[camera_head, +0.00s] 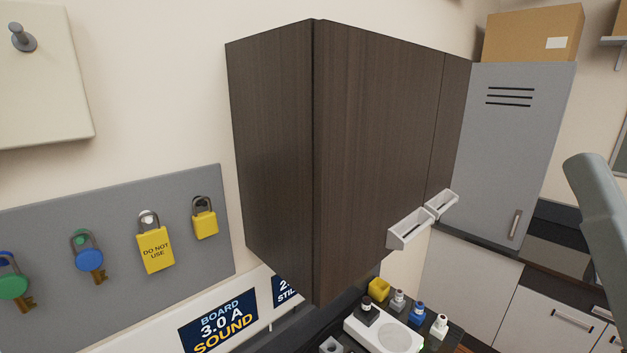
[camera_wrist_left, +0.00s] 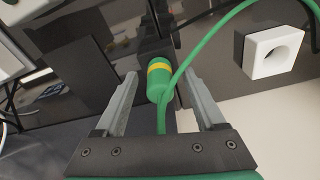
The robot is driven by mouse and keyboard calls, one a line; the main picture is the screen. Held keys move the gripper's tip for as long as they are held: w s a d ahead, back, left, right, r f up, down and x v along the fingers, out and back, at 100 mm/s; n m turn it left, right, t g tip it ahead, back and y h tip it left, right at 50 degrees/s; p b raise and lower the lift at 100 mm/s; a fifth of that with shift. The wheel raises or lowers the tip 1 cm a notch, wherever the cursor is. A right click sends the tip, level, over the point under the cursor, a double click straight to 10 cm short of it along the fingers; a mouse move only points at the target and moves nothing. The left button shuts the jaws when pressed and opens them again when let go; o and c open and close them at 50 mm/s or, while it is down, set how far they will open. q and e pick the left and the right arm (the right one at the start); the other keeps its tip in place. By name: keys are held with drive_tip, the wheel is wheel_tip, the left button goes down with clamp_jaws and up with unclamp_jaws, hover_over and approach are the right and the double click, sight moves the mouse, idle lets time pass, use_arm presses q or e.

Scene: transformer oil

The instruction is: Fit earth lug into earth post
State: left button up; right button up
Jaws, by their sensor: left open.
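In the left wrist view, a green cylindrical plug with a yellow band, likely the earth lug (camera_wrist_left: 160,80), lies between the fingers of my left gripper (camera_wrist_left: 161,76). The fingers are open, with a gap showing on both sides of it. A green cable (camera_wrist_left: 206,40) loops past it and off the top right. The far end of the lug meets or overlaps a dark block (camera_wrist_left: 154,47); I cannot tell whether it is seated there. I cannot identify the earth post with certainty. Neither gripper shows in the head view.
In the head view, a dark wall cabinet (camera_head: 375,150) fills the middle. A grey board with padlocks (camera_head: 120,225) hangs at left. Below is a crowded bench with a white device (camera_head: 385,335) and small bottles.

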use_arm(q)
drive_tip(key=r+p, duration=0.7)
drive_tip(key=p, duration=0.2)
drive_tip(key=s+r+p, duration=0.1)
drive_tip(key=r+p, duration=0.3)
drive_tip(key=shift+d+r, duration=0.35)
drive_tip(key=shift+d, duration=0.05)
drive_tip(key=shift+s, duration=0.1)
